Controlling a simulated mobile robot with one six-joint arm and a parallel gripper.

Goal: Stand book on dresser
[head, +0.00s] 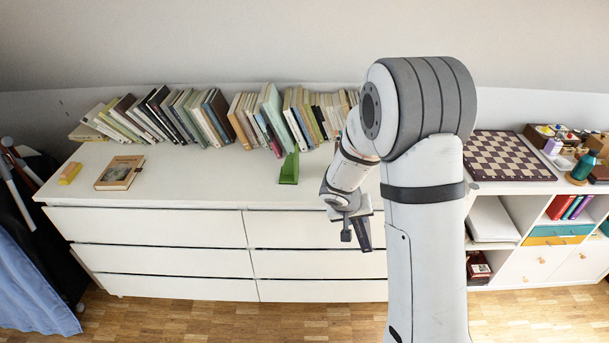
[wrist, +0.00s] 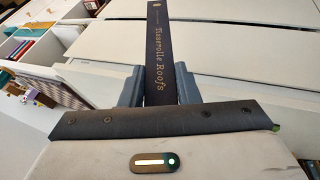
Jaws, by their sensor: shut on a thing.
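My gripper (head: 354,228) is in front of the dresser's upper drawers, below the top's front edge in the head view. It is shut on a dark book (head: 363,235). In the wrist view the book (wrist: 161,50) shows its spine, lettered "Tisserolle Roofs", between the two fingers of my gripper (wrist: 160,85). The white dresser (head: 215,185) has a row of leaning books (head: 205,115) along the back of its top. A green bookend (head: 289,168) stands on the top in front of the row. My arm hides the right part of the dresser.
A tan book (head: 120,172) lies flat on the dresser top at the left, beside a yellow block (head: 70,173). The front middle of the top is clear. To the right, a low shelf unit (head: 540,190) bears a chessboard (head: 507,156) and a teal bottle (head: 584,165).

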